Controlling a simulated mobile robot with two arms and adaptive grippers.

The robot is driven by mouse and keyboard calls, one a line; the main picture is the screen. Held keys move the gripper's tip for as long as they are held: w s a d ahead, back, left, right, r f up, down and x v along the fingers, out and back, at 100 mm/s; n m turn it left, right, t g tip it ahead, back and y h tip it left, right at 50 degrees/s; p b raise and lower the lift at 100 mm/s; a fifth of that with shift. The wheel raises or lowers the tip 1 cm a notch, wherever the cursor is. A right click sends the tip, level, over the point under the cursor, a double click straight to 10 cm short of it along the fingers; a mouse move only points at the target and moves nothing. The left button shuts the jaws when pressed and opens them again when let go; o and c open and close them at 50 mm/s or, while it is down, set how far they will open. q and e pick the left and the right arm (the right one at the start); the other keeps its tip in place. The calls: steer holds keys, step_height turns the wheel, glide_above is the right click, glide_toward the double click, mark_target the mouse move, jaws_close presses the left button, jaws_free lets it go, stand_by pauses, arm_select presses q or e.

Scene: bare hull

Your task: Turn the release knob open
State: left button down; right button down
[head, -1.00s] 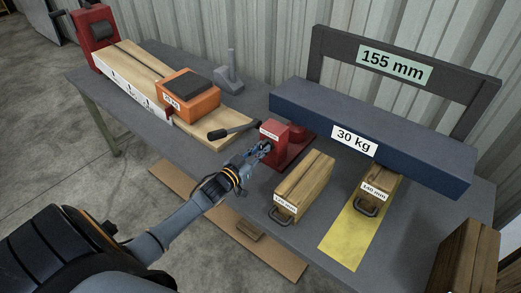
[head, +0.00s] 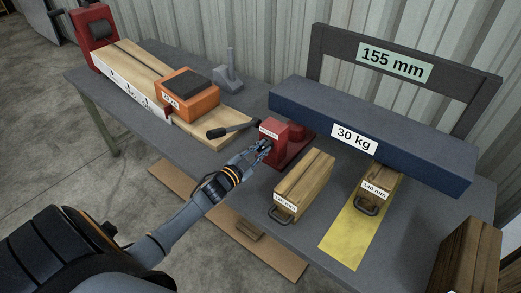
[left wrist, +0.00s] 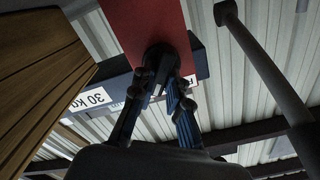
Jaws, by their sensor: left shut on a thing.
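The red jack (head: 274,133) stands on the grey table beside the blue 30 kg beam, with a black lever reaching out to the left. My left gripper (head: 263,147) is at the front face of the jack. In the left wrist view, the dark release knob (left wrist: 159,57) sticks out from the red face of the jack (left wrist: 145,20). There the left gripper (left wrist: 158,85) has its fingers on both sides of the knob and is shut on it. The fingers hide part of the knob, and its turn angle is hard to read. My right gripper is not in view.
The blue 30 kg beam (head: 400,145) lies right of the jack, partly over a wooden 140 mm block (head: 381,187). Another wooden block (head: 304,185) stands close right of my gripper. The black lever (head: 229,129) is close on the left. A yellow strip (head: 346,240) lies bare in front.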

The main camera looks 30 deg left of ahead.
arm_select(q)
steer(key=m, duration=0.2)
steer(key=m+b, duration=0.1)
steer(key=m, duration=0.2)
steer(key=shift+d+f+m+b, duration=0.1)
steer(key=shift+f+m+b, duration=0.1)
steer(key=shift+m+b, duration=0.1)
steer(key=m+b, duration=0.1)
steer(key=m, duration=0.3)
steer(key=shift+m+b, duration=0.4)
steer(key=shift+m, duration=0.3)
steer(key=c, duration=1.3)
jaws_free()
steer(key=s, duration=0.8)
steer(key=s+a, duration=0.1)
steer(key=s, duration=0.3)
steer(key=shift+d, duration=0.1)
